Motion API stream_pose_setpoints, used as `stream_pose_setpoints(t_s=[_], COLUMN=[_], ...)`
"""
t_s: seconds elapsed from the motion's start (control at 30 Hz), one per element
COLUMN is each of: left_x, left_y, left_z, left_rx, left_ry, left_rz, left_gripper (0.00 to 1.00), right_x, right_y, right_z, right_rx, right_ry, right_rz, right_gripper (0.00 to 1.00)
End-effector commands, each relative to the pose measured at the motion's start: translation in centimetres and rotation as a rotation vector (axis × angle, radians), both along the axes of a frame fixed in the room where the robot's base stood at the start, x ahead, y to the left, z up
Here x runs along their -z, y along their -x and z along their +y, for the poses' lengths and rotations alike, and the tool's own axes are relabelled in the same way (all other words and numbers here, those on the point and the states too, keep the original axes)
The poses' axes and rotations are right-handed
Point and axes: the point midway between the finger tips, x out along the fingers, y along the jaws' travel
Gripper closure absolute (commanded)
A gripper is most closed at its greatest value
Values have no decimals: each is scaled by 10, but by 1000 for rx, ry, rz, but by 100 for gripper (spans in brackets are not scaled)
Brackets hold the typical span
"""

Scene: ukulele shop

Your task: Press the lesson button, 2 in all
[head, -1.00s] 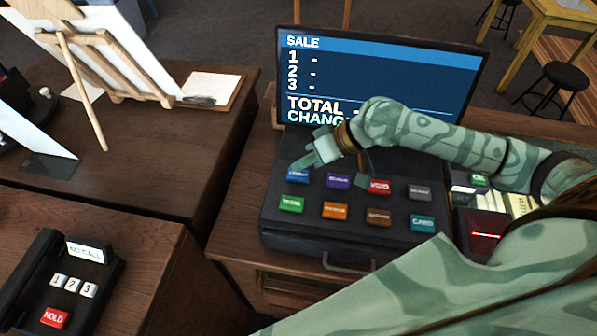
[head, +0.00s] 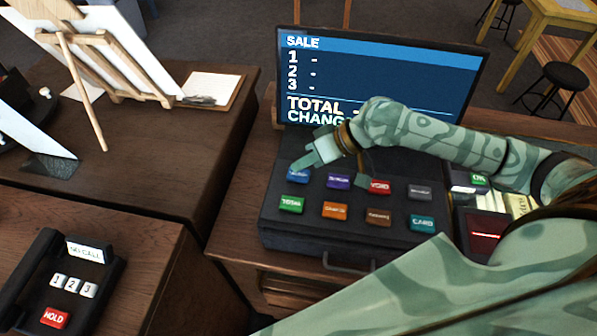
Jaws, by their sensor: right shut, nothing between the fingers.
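The cash register (head: 345,240) has two rows of coloured buttons. At the left of the upper row is a blue button (head: 298,175); its small label is too blurred to read surely, so I cannot confirm it is the lesson button. My right gripper (head: 304,161) is shut and empty, its tips just over or at the far edge of the blue button; I cannot tell whether they touch. The screen (head: 375,75) reads SALE, with lines 1, 2 and 3 showing only dashes; the forearm hides part of TOTAL and CHANGE. My left gripper is out of view.
Beside the blue button are a purple button (head: 339,181) and a red VOID button (head: 379,186); a green TOTAL button (head: 291,204) is in front. A card terminal (head: 485,232) stands right.

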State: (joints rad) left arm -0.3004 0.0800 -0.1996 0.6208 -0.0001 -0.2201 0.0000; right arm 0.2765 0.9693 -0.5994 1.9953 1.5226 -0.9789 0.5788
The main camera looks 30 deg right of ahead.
Motion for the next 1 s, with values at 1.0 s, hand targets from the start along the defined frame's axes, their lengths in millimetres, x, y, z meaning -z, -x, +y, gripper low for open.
stream_pose_setpoints(t_s=[1.0], left_x=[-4], left_y=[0], left_z=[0], left_rx=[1], left_ry=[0], left_rz=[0], left_gripper=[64], right_x=[9], right_y=[0], right_z=[0], right_rx=[0], right_ry=[0], right_rz=[0], right_gripper=[100])
